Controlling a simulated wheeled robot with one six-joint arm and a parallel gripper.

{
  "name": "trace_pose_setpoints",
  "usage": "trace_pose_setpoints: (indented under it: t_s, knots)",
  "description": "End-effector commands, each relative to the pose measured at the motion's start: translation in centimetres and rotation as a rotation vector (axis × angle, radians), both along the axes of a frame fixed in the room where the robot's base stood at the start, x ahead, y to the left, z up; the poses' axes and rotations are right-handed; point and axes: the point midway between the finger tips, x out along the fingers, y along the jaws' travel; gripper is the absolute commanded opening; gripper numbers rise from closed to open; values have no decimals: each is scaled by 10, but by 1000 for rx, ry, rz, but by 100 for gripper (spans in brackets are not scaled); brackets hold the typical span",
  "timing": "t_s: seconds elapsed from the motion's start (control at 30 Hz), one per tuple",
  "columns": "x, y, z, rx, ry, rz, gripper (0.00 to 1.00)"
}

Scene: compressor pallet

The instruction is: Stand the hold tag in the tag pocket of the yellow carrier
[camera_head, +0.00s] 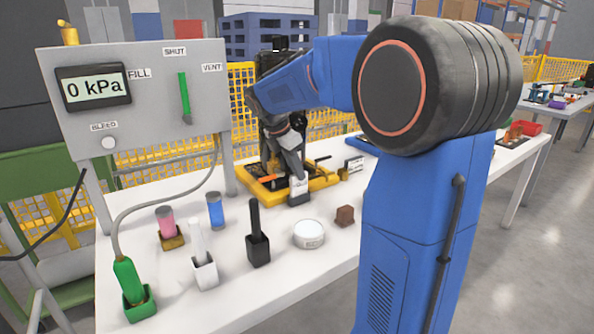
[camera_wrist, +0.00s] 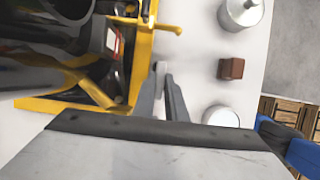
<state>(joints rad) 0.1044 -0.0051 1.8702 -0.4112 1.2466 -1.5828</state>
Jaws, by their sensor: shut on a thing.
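My gripper (camera_head: 296,174) points down at the front edge of the yellow carrier (camera_head: 322,180). Its jaws are shut on a small pale piece, which I take to be the hold tag (camera_head: 299,188). A dark grey block (camera_head: 299,199) shows just below the tag; I cannot tell whether they touch. In the wrist view my gripper's fingers (camera_wrist: 163,80) are close together, with only a thin pale edge between their tips. The yellow carrier (camera_wrist: 143,60) lies left of them there. I cannot make out its tag pocket; my arm hides part of the carrier.
A brown block (camera_head: 344,216), a white round tin (camera_head: 309,234) and a black-handled tool in a holder (camera_head: 257,235) stand in front. A gauge panel (camera_head: 140,95) rises at the left. Clear white table lies between.

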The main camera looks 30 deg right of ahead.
Motion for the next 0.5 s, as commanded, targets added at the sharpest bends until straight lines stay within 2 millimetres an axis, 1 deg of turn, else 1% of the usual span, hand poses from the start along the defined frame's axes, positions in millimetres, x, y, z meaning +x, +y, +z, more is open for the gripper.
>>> trace_pose_setpoints:
  t_s: [0.5]
  knots:
    - [0,0,-7,0,0,0,0]
